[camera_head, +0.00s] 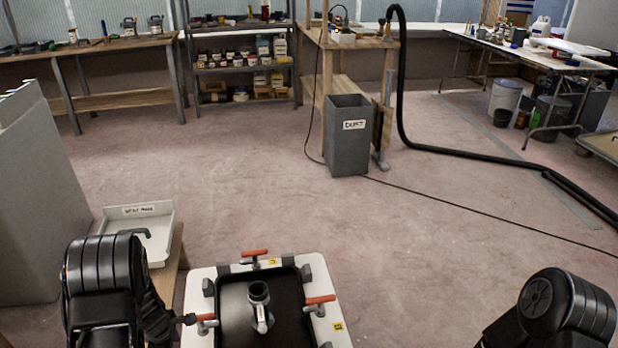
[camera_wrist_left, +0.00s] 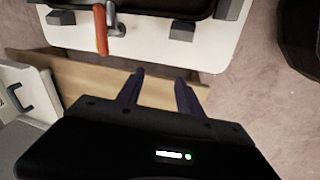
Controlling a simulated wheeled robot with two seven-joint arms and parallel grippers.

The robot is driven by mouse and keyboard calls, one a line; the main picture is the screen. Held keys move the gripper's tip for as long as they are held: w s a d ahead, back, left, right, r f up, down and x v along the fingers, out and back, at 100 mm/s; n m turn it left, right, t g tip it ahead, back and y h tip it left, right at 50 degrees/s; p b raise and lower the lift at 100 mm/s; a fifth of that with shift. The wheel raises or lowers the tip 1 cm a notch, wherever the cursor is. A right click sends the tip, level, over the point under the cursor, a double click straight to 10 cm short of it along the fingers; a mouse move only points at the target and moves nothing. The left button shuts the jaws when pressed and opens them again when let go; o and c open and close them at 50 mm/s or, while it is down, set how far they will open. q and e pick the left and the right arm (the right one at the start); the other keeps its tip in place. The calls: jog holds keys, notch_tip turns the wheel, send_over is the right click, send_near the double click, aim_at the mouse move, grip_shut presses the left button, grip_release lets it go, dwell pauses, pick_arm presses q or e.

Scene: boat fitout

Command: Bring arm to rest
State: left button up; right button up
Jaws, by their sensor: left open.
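My left arm comes in at the lower left of the head view. Its gripper (camera_wrist_left: 160,85) shows in the left wrist view, with two dark fingers apart and nothing between them. The fingers point toward the edge of a white board (camera_head: 196,290), which also shows in the left wrist view (camera_wrist_left: 140,38). An orange-handled clamp (camera_head: 207,318) on that board is close to the left gripper; it also shows in the left wrist view (camera_wrist_left: 101,30). My right arm shows at the lower right of the head view, but its gripper is out of the picture.
A labelled white bin (camera_head: 155,218) stands left on a wooden bench. A grey dust bin (camera_head: 347,145) and black hose (camera_head: 470,152) are farther off.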

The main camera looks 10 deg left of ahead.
pick_arm(q)
jog(key=s+d+f+m+h, duration=0.1)
jog(key=s+d+m+h, duration=0.1)
jog(key=s+d+m, duration=0.7)
jog(key=s+d+f+m+g+h, duration=0.1)
jog(key=s+d+f+m, duration=0.3)
jog(key=d, duration=0.9)
jog(key=s+d+r+m+h, duration=0.1)
jog(key=s+d+m+h, duration=0.1)
jog(key=s+d+m, duration=0.65)
jog(key=d+r+n+p, duration=0.3)
jog(key=d+r+p, duration=0.1)
jog(key=r+p, duration=1)
jog(key=shift+w+d+g, duration=0.15)
jog(key=shift+d+g, duration=0.05)
jog(key=shift+g, duration=0.1)
jog(key=shift+f, duration=0.1)
